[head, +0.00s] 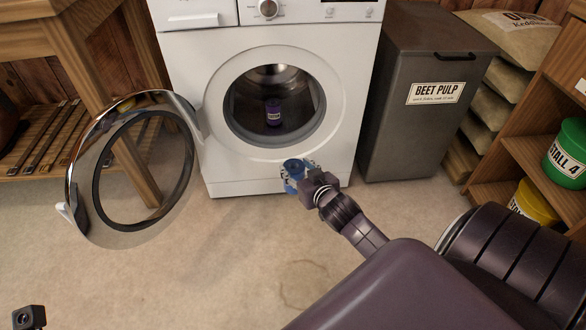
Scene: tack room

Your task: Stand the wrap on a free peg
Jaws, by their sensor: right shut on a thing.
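My right gripper (304,178) is shut on a blue roll with white markings, which looks like a wrap (291,170). It holds the roll in front of the lower front of the washing machine (240,180), just below the round door opening; the fingers partly hide it. A purple wrap (273,113) with a pale label stands upright inside the drum. No peg shows in this view. My left gripper's fingers are not in view.
The washer's round door (75,190) stands wide open at the left. A wooden bench (85,60) is behind it. At right are a grey "BEET PULP" bin (415,130), stacked sacks (490,90) and a shelf (520,150) with green and yellow tubs. Floor in front is clear.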

